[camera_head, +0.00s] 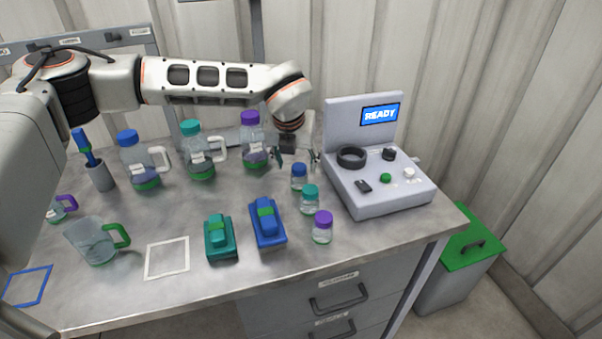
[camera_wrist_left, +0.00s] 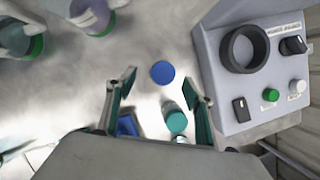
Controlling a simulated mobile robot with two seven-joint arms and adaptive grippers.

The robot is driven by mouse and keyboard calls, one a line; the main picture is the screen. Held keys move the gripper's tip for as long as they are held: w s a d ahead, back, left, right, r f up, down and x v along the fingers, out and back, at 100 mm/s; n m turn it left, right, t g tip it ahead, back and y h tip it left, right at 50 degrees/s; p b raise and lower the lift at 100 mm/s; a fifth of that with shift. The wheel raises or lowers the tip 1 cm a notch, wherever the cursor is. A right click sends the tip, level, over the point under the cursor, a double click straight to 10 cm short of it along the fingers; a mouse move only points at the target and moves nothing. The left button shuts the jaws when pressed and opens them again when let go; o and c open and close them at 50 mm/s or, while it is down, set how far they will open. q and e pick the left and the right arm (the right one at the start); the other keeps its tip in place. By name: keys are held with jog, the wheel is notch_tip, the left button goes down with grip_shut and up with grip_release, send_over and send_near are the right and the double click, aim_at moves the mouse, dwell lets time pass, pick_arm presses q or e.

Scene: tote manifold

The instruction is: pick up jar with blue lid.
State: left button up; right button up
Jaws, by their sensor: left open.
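The small jar with the blue lid (camera_head: 299,178) stands upright on the table, at the back of a row of small jars beside the grey console. In the left wrist view its round blue lid (camera_wrist_left: 162,73) shows from above, between the two fingertips. My left gripper (camera_head: 297,159) is open and points down, just above the jar. Its fingers (camera_wrist_left: 160,78) stand apart on either side of the lid with gaps, and hold nothing. My right gripper is not in view.
A teal-lidded jar (camera_head: 310,199) and a purple-lidded jar (camera_head: 322,228) stand in front of it. The console (camera_head: 378,190) is close on the right. A large purple-lidded bottle (camera_head: 253,147) stands to the left. A blue block-shaped device (camera_head: 268,228) lies at front left.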

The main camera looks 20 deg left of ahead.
aim_at(299, 175)
pick_arm(q)
jog(key=x, duration=0.5)
jog(key=shift+s+d+f, duration=0.2)
jog(key=shift+d+f, duration=0.05)
jog(key=shift+d, duration=0.1)
jog(key=shift+w+f, duration=0.25)
jog(key=shift+f, duration=0.25)
jog(key=c, duration=1.2)
